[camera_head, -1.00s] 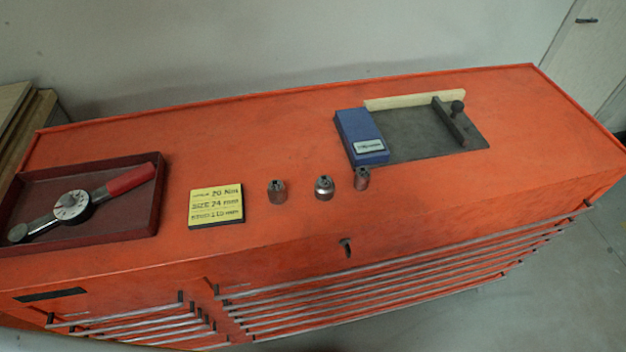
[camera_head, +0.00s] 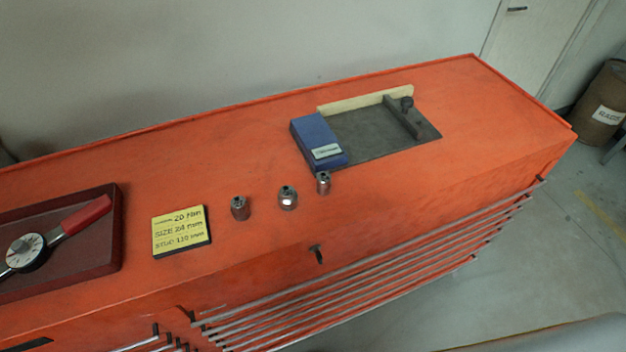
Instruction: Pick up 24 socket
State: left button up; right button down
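Three metal sockets stand upright in a row on the orange tool chest's top. The left socket (camera_head: 240,208) is beside the yellow card, the middle socket (camera_head: 287,197) looks brightest and widest, and the right socket (camera_head: 323,183) is slimmer and near the blue box. I cannot read size marks on any of them, so I cannot tell which is the 24. The yellow card (camera_head: 180,231) reads 20 Nm, size 24 mm and a stud line. Neither of my grippers is in view.
A dark red tray (camera_head: 106,256) with a dial torque wrench (camera_head: 72,222) is at the left. A blue box (camera_head: 318,140) and a grey plate (camera_head: 372,135) with a clamp bar lie behind the sockets. The chest top (camera_head: 500,120) is clear at right. A brown RAGS drum (camera_head: 603,100) stands beyond.

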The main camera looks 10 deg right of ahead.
aim_at(323, 181)
jog(key=z, duration=0.75)
jog(key=k+j+z, duration=0.15)
jog(key=z, duration=0.2)
jog(key=k+z, duration=0.3)
jog(key=k+j+z, duration=0.1)
jog(key=k+z, duration=0.25)
jog(key=i, duration=0.05)
